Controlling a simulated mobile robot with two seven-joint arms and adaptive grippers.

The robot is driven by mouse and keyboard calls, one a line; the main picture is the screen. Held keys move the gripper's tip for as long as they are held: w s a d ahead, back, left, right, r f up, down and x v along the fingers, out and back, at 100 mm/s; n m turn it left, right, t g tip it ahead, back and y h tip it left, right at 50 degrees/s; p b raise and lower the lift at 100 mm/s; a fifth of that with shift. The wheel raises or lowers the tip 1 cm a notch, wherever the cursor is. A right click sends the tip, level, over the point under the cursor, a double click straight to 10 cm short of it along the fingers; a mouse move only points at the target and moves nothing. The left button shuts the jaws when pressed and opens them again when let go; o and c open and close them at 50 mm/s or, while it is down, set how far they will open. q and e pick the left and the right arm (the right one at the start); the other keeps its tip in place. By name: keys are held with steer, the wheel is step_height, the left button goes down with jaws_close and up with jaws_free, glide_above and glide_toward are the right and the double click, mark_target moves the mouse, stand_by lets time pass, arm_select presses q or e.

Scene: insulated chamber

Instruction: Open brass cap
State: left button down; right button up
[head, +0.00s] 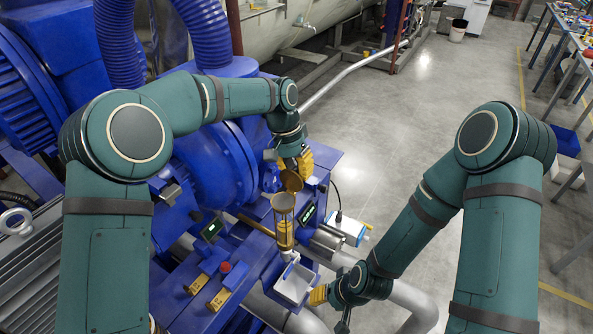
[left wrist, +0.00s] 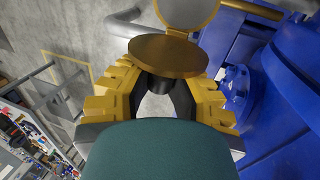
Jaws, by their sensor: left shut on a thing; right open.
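The brass cap (head: 291,180) is a round disc held by my left gripper (head: 294,166), just above and behind a brass-rimmed clear cup (head: 284,203). In the left wrist view the cap (left wrist: 168,55) sits between the yellow fingers of my left gripper (left wrist: 165,78), which is shut on it. Beyond it shows a round grey face with a brass rim (left wrist: 190,9), seemingly the top of the cup.
Blue machinery (head: 215,160) fills the left and surrounds the cup. Small displays, brass blocks and a red button (head: 225,267) sit near it. Grey pipes (head: 410,300) run below my right gripper. Open floor (head: 400,130) lies to the right, with workbenches (head: 570,45) farther off.

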arm_select(q)
steer(key=c, duration=0.8)
jaws_free()
steer(key=shift+c, duration=0.2)
steer(key=v, duration=1.2)
steer(key=shift+s, duration=0.1)
